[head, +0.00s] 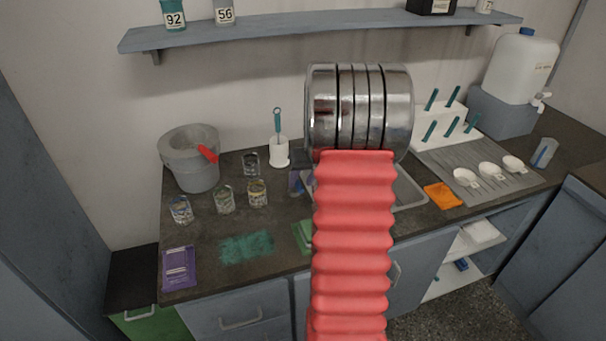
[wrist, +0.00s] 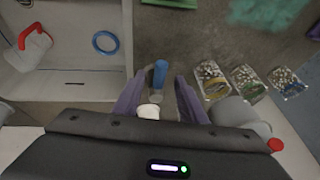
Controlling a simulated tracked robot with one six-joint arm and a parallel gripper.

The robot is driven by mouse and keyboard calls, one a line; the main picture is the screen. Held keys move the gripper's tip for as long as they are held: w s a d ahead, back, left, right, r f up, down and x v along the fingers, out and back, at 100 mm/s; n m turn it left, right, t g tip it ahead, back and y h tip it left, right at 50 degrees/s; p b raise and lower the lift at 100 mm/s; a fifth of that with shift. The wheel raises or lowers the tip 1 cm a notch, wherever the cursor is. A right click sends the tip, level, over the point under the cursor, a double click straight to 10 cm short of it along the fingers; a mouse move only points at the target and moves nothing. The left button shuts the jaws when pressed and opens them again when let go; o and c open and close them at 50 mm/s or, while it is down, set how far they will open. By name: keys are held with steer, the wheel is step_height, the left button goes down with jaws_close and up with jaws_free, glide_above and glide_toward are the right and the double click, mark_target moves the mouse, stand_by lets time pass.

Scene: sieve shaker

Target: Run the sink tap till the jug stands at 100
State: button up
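The jug (wrist: 36,50), pale with a red handle, shows at the upper left of the wrist view, in the sink (wrist: 80,65). Its water level and scale cannot be read. A blue ring (wrist: 106,42) lies in the sink near the jug. No tap can be made out in either view; my arm hides most of the sink (head: 411,190) in the head view. My gripper (wrist: 161,77) is open with its purple fingers apart, beside the sink.
The brush holder (head: 279,152) stands behind the counter's middle. Several glass beakers (head: 224,199) and a grey bucket (head: 190,165) stand left. Teal powder (head: 246,247) and a purple packet (head: 179,269) lie in front. An orange cloth (head: 442,196) and draining mat (head: 475,160) lie right.

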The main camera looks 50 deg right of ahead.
steer(key=shift+x, duration=0.85)
jaws_close()
